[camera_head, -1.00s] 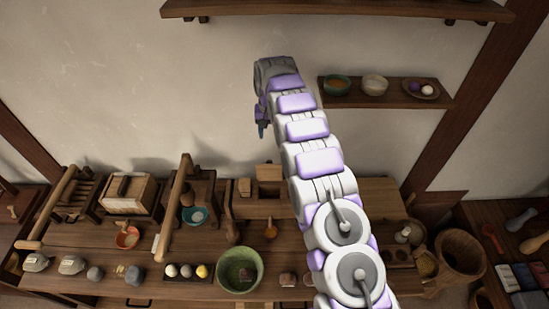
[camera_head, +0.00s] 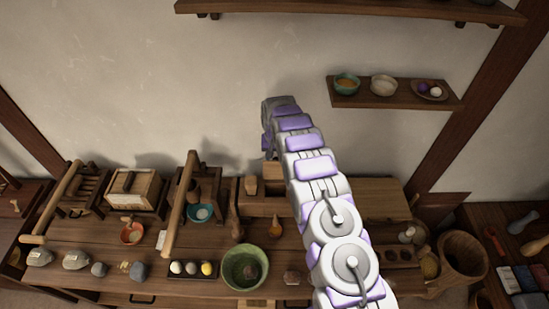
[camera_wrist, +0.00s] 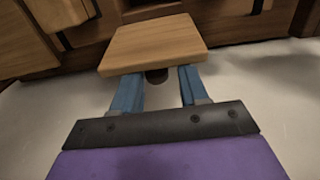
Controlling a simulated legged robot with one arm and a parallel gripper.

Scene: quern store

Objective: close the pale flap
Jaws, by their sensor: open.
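The pale flap (camera_head: 273,170) stands raised at the back of a wooden box (camera_head: 262,205) on the bench, left of my arm in the head view. In the wrist view the pale flap (camera_wrist: 155,43) is a flat tan board just beyond my fingertips. My gripper (camera_wrist: 158,78) is open, with its blue fingers spread apart and nothing held between them. A dark round piece (camera_wrist: 157,76) shows between the fingers under the flap's near edge. In the head view my gripper (camera_head: 268,153) is small and dark, just above the flap. I cannot tell whether the fingers touch it.
A wooden frame with a long slanted bar (camera_head: 181,210) stands left of the box. A green bowl (camera_head: 245,268) sits at the bench front. A small wall shelf (camera_head: 395,94) with bowls is at upper right. The plaster wall is close behind the flap.

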